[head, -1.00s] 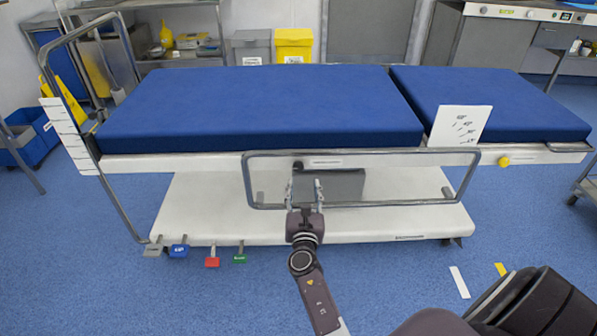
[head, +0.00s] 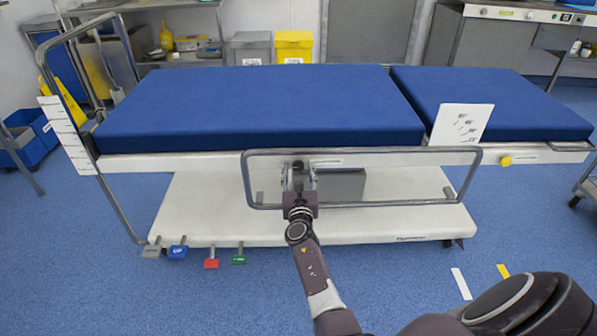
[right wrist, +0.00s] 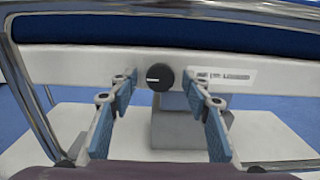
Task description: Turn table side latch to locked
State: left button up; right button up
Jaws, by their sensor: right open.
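The side latch looks like a small black round knob (right wrist: 159,77) on the white side face of the table, beside a small printed label (right wrist: 226,76). In the head view the knob (head: 298,164) shows just above my right gripper (head: 299,178). In the right wrist view the fingers of my right gripper (right wrist: 163,110) stand apart, one on each side below the knob, with nothing between them. The gripper is open and does not appear to touch the knob. The print on the label is too small to read. My left gripper is not in view.
A metal side rail (head: 400,204) frames the area around the knob. The blue mattress (head: 260,105) lies above, and the white base (head: 210,215) below. Colored pedals (head: 211,263) stick out at the lower left. A yellow knob (head: 505,161) sits farther right.

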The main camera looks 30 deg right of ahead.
jog(key=shift+c, duration=0.4)
jog(key=c, duration=1.1)
